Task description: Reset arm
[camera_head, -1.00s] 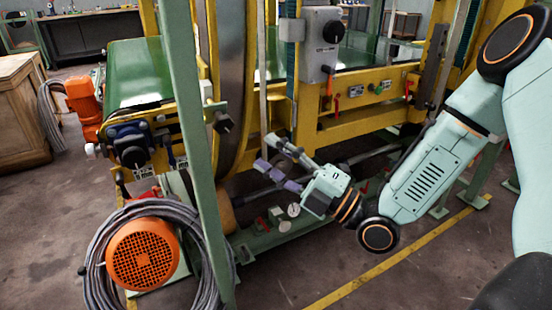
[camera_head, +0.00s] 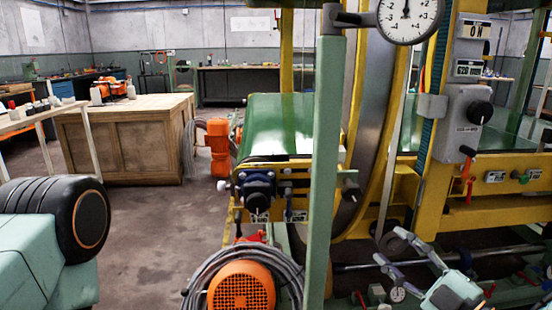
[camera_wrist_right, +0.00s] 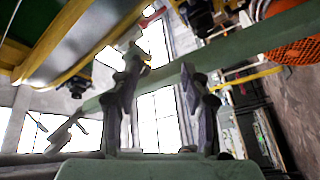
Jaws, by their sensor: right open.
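My right gripper (camera_head: 389,248) is in the lower right of the head view, in front of the yellow ring inverter frame (camera_head: 480,215). Its two fingers are apart and nothing is between them. In the right wrist view the open fingers (camera_wrist_right: 159,70) point up the picture, with a green bar crossing behind them. My left gripper is out of view; only a part of my left arm shows at the left edge. A grey control box (camera_head: 467,115) with a black knob and a red-handled lever (camera_head: 467,165) is on the frame above my right gripper.
A green post (camera_head: 322,170) stands left of my right gripper, with a pressure gauge (camera_head: 408,14) on top. An orange motor (camera_head: 241,287) with coiled cable (camera_head: 203,275) lies at its foot. A wooden cabinet (camera_head: 120,145) stands behind. Floor (camera_head: 150,225) at left is clear.

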